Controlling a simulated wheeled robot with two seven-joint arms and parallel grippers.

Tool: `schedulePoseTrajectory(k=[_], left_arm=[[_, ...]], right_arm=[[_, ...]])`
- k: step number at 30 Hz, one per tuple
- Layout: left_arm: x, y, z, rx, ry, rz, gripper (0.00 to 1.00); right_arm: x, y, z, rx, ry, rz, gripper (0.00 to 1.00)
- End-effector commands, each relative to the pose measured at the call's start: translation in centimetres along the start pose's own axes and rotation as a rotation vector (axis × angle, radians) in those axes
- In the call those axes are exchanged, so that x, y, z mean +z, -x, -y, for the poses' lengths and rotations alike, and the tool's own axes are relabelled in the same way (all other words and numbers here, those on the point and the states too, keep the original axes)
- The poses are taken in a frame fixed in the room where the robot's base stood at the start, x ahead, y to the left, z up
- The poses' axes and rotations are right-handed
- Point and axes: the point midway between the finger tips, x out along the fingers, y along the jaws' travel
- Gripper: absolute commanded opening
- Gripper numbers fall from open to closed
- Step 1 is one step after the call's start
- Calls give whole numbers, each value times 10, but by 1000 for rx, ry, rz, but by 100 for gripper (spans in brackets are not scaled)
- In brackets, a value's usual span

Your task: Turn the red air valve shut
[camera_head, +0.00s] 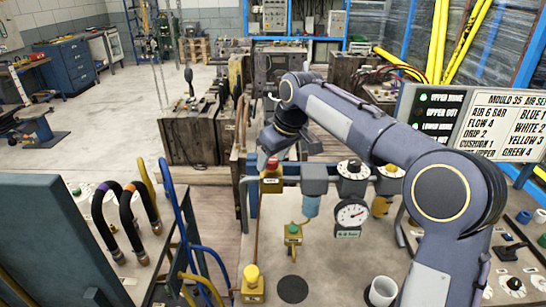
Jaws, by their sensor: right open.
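A red knob (272,163) sits on top of a small yellow body (271,181) at the back left of the pale panel (330,258). It is the only clearly red valve-like part I see; its turn position is too small to tell. My right arm reaches in from the lower right, across the panel. My right gripper (270,145) is open and points down just above and behind the red knob, seemingly apart from it. Its fingers are dark and partly hidden by the wrist. My left gripper is not in view.
A pressure gauge (351,214), a grey regulator (314,179), a small green-topped yellow fitting (293,231), a yellow button (251,275) and a white cup (382,291) crowd the panel. Hoses (134,212) stand at left. A label board (485,115) is at right.

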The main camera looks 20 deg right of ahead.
Motion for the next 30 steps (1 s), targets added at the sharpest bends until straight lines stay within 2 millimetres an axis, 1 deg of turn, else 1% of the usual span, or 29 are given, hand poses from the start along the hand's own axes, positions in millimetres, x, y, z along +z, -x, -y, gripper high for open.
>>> schedulePoseTrajectory(k=[5, 6, 16, 23, 30], left_arm=[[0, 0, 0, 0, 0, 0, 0], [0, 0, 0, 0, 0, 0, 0], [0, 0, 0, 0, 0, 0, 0], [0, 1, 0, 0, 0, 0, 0], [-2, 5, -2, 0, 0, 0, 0]], right_arm=[[0, 0, 0, 0, 0, 0, 53], [0, 0, 0, 0, 0, 0, 52], [0, 0, 0, 0, 0, 0, 9], [0, 1, 1, 7, -14, -1, 9], [-1, 2, 2, 46, -106, -1, 9]])
